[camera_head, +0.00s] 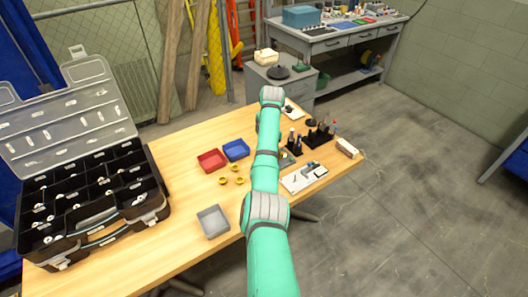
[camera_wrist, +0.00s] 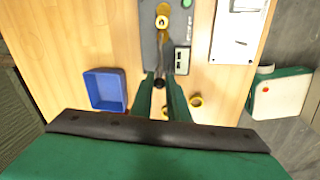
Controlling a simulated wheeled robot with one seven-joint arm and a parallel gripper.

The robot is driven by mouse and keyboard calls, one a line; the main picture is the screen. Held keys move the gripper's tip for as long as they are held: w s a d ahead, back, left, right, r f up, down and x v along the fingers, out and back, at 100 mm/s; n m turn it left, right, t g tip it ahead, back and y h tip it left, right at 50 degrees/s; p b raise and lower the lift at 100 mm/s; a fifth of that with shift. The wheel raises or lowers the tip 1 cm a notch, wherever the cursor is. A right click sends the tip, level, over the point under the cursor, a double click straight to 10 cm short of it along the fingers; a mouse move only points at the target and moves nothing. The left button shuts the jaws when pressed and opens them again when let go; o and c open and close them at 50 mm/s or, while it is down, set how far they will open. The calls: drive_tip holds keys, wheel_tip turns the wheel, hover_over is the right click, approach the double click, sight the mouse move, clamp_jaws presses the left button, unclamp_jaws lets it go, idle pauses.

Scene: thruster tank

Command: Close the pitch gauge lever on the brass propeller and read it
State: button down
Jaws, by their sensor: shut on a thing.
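The pitch gauge (camera_wrist: 148,45) is a dark grey block with a small display (camera_wrist: 182,60) on its right side. A brass propeller (camera_wrist: 162,21) sits at its upper part in the wrist view. My gripper (camera_wrist: 159,80) is at the gauge's near end, its two green fingers shut on the lever's dark knob (camera_wrist: 159,84), which shows between the fingertips. The rest of the lever is partly hidden by the fingers. The display is too small to read. In the head view my arm hides the gripper and most of the gauge.
A blue tray (camera_head: 236,150), a red tray (camera_head: 211,161) and a grey tray (camera_head: 213,222) stand on the table. Brass pieces (camera_head: 233,167) lie near them. An open black case (camera_head: 95,205) is at left. A white plate (camera_wrist: 238,35) lies right of the gauge.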

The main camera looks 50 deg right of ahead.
drive_tip(key=shift+s+d+f+y, duration=0.2)
drive_tip(key=shift+d+y, duration=0.15)
drive_tip(key=shift+y, duration=0.15)
idle(0.4)
drive_tip(key=c, duration=1.7)
unclamp_jaws()
drive_tip(key=shift+c, duration=0.2)
drive_tip(key=shift+w, duration=0.1)
drive_tip(key=shift+r, duration=0.1)
wheel_tip(320, 180, up, 10)
drive_tip(key=s, duration=0.1)
drive_tip(key=shift+s+d+r, duration=0.25)
drive_tip(key=shift+d, duration=0.2)
